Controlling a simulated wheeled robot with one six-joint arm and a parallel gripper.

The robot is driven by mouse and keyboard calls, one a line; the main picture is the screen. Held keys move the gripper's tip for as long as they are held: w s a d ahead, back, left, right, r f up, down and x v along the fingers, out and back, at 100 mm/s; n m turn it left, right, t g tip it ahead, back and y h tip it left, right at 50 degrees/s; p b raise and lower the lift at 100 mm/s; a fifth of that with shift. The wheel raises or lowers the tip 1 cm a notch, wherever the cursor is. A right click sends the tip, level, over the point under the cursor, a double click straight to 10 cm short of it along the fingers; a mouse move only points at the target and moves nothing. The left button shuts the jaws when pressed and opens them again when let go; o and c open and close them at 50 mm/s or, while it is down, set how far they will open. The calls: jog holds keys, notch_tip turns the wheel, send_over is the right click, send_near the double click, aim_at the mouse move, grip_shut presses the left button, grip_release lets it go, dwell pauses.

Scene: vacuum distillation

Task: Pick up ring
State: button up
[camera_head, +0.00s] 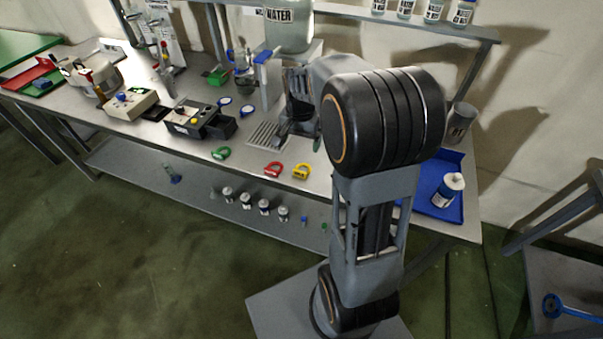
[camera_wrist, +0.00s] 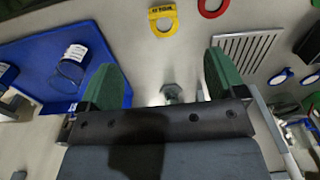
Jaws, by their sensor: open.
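Three rings lie flat near the front edge of the bench in the head view: a green ring (camera_head: 221,153), a red ring (camera_head: 273,170) and a yellow ring (camera_head: 302,172). The wrist view shows the yellow ring (camera_wrist: 162,20), with dark lettering, at the top, and part of the red ring (camera_wrist: 211,8) beside it, cut by the frame edge. My gripper (camera_wrist: 163,78) has its two green-padded fingers spread wide and holds nothing. It is apart from the rings, over the bench behind them; in the head view my arm partly covers it.
A grating (camera_head: 262,136) lies behind the rings. Black and beige devices stand left. A water tank (camera_head: 289,30) is behind my arm. The bench around the rings looks clear.

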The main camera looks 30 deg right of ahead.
send_over(299, 171)
jog(key=shift+m, duration=0.3)
jog(key=f, duration=0.8)
jog(key=shift+s+d+f, duration=0.15)
jog(key=shift+s+d, duration=0.05)
jog(key=shift+w+a+f+p, duration=0.1)
jog(key=shift+f+p, duration=0.3)
jog(key=shift+f, duration=1.2)
jog(key=shift+w+a+f+p, duration=0.1)
jog(key=shift+f+p, duration=0.25)
jog(key=shift+f, duration=1.25)
jog(key=shift+c, duration=0.3)
jog(key=c, duration=0.9)
jog(key=shift+c, duration=0.2)
jog(key=shift+r, duration=0.15)
